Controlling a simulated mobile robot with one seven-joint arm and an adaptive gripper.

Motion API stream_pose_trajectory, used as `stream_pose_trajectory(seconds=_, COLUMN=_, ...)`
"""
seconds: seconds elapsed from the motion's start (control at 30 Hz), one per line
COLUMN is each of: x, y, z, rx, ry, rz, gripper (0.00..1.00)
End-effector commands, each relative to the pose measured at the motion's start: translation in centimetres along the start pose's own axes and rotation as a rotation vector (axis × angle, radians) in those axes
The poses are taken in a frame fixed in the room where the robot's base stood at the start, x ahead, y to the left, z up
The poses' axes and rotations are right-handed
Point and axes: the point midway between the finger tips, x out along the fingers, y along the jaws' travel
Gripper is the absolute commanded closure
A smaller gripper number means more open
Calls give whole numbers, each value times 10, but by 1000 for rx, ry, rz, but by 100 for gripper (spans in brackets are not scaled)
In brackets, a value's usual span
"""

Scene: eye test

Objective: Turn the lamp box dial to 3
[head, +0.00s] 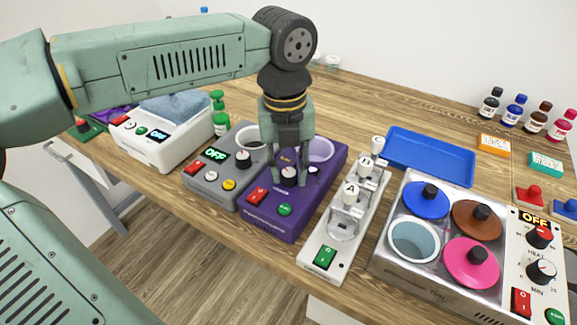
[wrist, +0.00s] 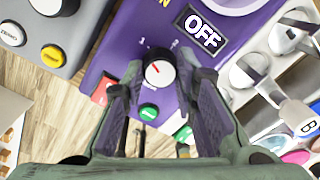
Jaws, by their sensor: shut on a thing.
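A purple box (head: 262,222) stands mid-table; I cannot read a name on it to confirm that it is the lamp box. It has a red switch, a green button and a display reading OFF in the wrist view (wrist: 201,31). Its dial (wrist: 155,72) has a white top, dark sides and a small red pointer near the middle of the top. A "1" is printed near the dial's upper left; the other marks are too small or hidden to read. My gripper (head: 289,181) points down at the box, shut on the dial, with one finger on each side.
A grey box (head: 214,187) with its own dial stands close on the left, with a white box (head: 166,152) beyond it. A rack (head: 310,262) with lettered white-capped pieces stands close on the right. A blue tray (head: 432,152) and a steel unit (head: 388,262) with coloured lids stand further right.

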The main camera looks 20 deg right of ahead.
Motion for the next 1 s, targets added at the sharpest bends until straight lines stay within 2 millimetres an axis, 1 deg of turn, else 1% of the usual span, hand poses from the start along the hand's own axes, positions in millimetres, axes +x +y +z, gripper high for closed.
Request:
stream_pose_trajectory(seconds=0.27, x=0, y=0, z=0, rx=16, ry=0, rz=0, gripper=100)
stream_pose_trajectory(seconds=0.47, x=2, y=0, z=0, rx=93, ry=2, rz=-2, gripper=100)
stream_pose_trajectory(seconds=0.67, x=2, y=0, z=0, rx=244, ry=7, rz=-2, gripper=100)
stream_pose_trajectory(seconds=1.0, x=2, y=0, z=1, rx=565, ry=19, rz=-3, gripper=100)
